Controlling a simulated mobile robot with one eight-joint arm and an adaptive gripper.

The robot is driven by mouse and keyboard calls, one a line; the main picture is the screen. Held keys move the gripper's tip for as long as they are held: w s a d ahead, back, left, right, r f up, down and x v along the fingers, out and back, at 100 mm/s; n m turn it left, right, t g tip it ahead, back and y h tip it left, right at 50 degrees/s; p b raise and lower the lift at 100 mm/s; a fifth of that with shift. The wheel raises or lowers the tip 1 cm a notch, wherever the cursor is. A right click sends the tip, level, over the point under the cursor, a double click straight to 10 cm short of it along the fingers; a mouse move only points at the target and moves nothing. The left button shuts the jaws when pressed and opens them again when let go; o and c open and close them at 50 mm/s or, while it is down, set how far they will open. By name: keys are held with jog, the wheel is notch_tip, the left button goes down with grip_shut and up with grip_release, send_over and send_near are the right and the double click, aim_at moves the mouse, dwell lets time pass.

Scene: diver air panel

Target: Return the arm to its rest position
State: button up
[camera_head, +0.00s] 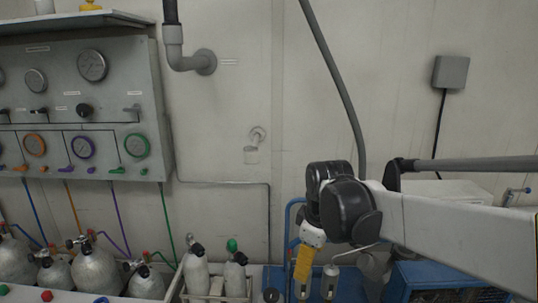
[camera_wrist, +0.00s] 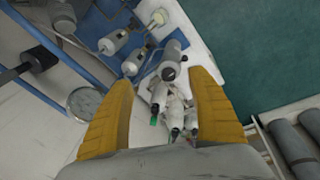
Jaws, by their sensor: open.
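My gripper (camera_head: 302,268) hangs below the dark wrist joint in the lower middle of the head view. It points down, and its yellow fingers look like one strip from this side. In the wrist view my gripper (camera_wrist: 162,80) shows two yellow fingers spread wide apart. Nothing is held between them. Grey cylindrical fittings (camera_wrist: 172,62) lie below and beyond the gap. I cannot tell how far the fingertips are from them.
A gauge panel (camera_head: 84,62) is on the wall at left, with grey gas cylinders (camera_head: 97,270) below it. Two small cylinders (camera_head: 195,272) stand in a crate left of my gripper. A blue frame (camera_head: 288,225) and blue crate (camera_head: 450,275) are close by.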

jog(key=s+d+m+t, duration=0.2)
jog(key=s+d+m, duration=0.2)
jog(key=s, duration=0.5)
jog(key=s+d+m+t, duration=0.2)
jog(key=s+d+m, duration=0.3)
jog(key=s+m, duration=0.2)
jog(key=shift+s+f+m, duration=0.35)
jog(key=shift+s+m, duration=0.05)
jog(key=shift+s, duration=0.65)
